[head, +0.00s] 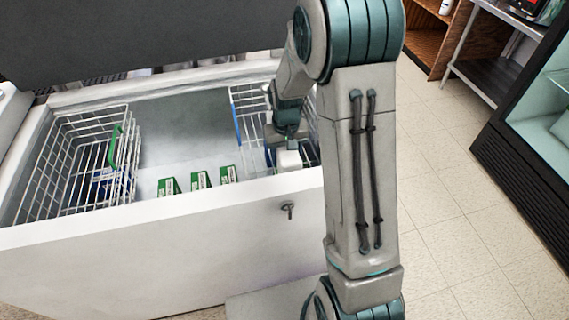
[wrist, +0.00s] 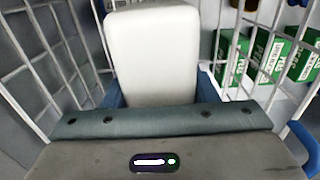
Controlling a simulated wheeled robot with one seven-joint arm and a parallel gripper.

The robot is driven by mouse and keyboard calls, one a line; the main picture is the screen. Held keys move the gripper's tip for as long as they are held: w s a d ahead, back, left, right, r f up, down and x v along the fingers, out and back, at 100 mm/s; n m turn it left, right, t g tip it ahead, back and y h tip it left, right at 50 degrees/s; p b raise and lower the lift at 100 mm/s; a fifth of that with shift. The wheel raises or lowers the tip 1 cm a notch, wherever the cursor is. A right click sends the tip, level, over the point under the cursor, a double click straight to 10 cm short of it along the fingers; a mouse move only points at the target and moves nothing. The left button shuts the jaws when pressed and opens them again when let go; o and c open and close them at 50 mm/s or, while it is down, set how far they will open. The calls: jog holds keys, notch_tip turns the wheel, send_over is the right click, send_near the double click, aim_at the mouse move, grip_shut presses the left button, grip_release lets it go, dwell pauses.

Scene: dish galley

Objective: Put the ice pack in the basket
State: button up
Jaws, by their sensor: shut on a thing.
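A pale, round-edged block, which looks like the ice pack (wrist: 152,50), is between the jaws of my gripper. In the head view the ice pack (head: 289,160) shows just below my gripper (head: 287,146). My gripper is shut on it, down inside the right wire basket (head: 240,100) in the open chest freezer. Basket wires (wrist: 62,45) pass on both sides of the block in the wrist view. My fingertips and the block's lower end are hidden, so I cannot tell whether it touches the basket floor.
A left wire basket (head: 60,160) with a green handle holds blue-and-white packs. Several green boxes (head: 199,180) stand on the freezer floor between the baskets. The white front wall (head: 170,235) rises close to my arm. Tiled floor (head: 440,220) is clear to the right.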

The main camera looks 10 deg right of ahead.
jog(key=shift+f+b, duration=0.35)
jog(key=shift+f, duration=1.95)
jog(key=shift+f, duration=0.3)
jog(key=o, duration=1.2)
jog(key=shift+r, duration=0.1)
jog(key=shift+o, duration=0.2)
